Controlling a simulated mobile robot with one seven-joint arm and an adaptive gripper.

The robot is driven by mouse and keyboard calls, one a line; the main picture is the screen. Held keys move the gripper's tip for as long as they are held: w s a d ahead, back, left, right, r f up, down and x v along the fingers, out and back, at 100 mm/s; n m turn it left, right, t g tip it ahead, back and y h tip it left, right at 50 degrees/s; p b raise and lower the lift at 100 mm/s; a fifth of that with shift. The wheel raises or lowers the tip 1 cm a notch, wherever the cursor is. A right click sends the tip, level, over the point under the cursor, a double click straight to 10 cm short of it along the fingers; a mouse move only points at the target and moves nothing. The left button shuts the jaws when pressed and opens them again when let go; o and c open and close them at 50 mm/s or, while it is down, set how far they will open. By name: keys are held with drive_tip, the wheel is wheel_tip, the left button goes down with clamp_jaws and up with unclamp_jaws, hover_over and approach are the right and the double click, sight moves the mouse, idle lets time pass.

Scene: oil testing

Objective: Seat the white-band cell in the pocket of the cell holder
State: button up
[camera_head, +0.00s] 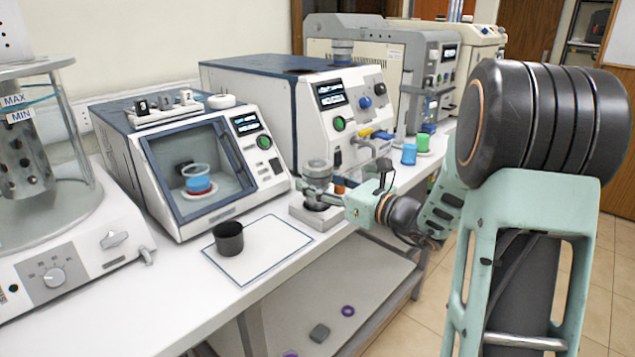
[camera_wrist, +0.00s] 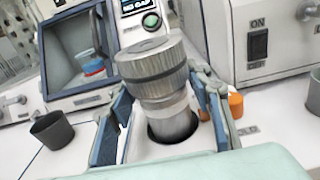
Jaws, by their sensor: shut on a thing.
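A grey metal cell with a knurled cap (camera_wrist: 152,68) stands between the fingers of my gripper (camera_wrist: 162,100). The gripper is shut on it. A paler section shows under the cap, but I cannot clearly make out a white band. The cell's lower body overlaps the dark round pocket of the pale cell holder (camera_wrist: 142,152); I cannot tell how deep it sits. In the head view the cell (camera_head: 318,170) is upright over the holder (camera_head: 330,219), with my gripper (camera_head: 335,193) coming in from the right.
A dark cup (camera_head: 229,240) stands on a white outlined mat (camera_head: 270,240) left of the holder. A windowed chamber machine (camera_head: 130,160) and another instrument (camera_head: 280,95) stand behind. A small orange thing (camera_wrist: 236,105) lies close beside my right finger. Blue (camera_head: 409,154) and green (camera_head: 423,143) cups stand farther right.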

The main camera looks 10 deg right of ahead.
drive_tip(key=shift+f+b, duration=0.35)
drive_tip(key=shift+f, duration=0.15)
drive_tip(key=o, duration=1.4)
drive_tip(key=shift+c, duration=0.2)
drive_tip(key=shift+o, duration=1.1)
drive_tip(key=shift+f, duration=0.1)
drive_tip(key=v, duration=1.2)
